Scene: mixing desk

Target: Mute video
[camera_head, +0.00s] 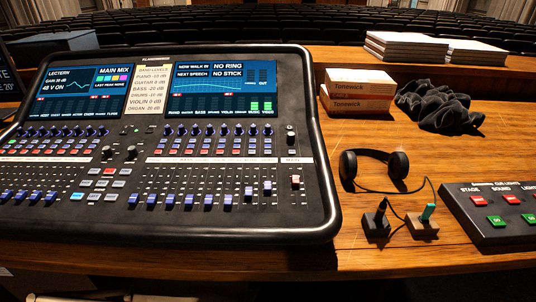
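The mixing desk (318,215) fills the left half of the head view. Its right screen (219,88) has small channel labels along its lower edge; the rightmost seems to read VIDEO, with a green meter (268,106) above it. Below run a row of blue knobs (224,130), rows of small buttons, some of them red (223,152), and a row of blue-capped faders. The button markings are too small to read. Neither of my grippers shows in this view.
Headphones (398,165), two small stands (376,223) and a cue lights box (488,232) with red and green buttons are right of the desk. Boxes (358,83), dark cloth (438,107) and white stacks (402,45) lie behind.

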